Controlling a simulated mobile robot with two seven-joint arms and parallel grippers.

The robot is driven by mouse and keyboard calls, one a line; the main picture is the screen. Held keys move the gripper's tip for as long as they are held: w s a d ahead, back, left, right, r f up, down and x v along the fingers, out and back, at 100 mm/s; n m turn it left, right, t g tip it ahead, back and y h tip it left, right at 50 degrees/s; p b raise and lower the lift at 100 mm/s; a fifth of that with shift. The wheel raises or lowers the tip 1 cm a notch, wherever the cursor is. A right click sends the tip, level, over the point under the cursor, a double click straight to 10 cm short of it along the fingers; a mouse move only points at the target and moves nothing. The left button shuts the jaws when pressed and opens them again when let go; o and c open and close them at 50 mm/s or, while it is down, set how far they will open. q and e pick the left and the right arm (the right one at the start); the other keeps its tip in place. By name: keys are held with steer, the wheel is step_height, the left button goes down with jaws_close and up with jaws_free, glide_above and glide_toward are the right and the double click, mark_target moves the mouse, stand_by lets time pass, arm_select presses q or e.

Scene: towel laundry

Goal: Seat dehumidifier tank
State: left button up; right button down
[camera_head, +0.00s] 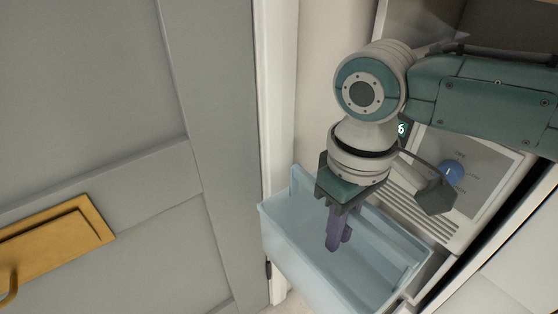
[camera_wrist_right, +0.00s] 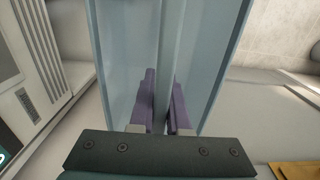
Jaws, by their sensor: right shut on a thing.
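The tank is a pale blue, see-through open bin (camera_head: 290,238), in the lower middle of the head view. It stands out in front of the white dehumidifier (camera_head: 425,220), with its right end close to the body; whether it touches is unclear. My right gripper (camera_head: 338,240) points down at the tank with its purple fingers. In the right wrist view the fingers (camera_wrist_right: 163,105) are shut on a thin upright wall of the tank (camera_wrist_right: 205,60), one on each side. My left gripper is not in view.
A grey panelled door (camera_head: 90,90) with a brass plate (camera_head: 55,240) fills the left, beside a white frame (camera_head: 277,110). Little free room shows around the tank.

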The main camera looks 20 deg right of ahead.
steer(key=w+d+b, duration=0.4)
steer(key=d+b, duration=0.3)
steer(key=d, duration=0.2)
steer(key=shift+d, duration=0.15)
stand_by(0.6)
steer(key=shift+s+f+b, duration=0.1)
steer(key=shift+f+b, duration=5.25)
steer(key=shift+f, duration=3.15)
steer(key=shift+f, duration=0.15)
steer(key=shift+f+b, duration=1.4)
steer(key=shift+f, duration=0.4)
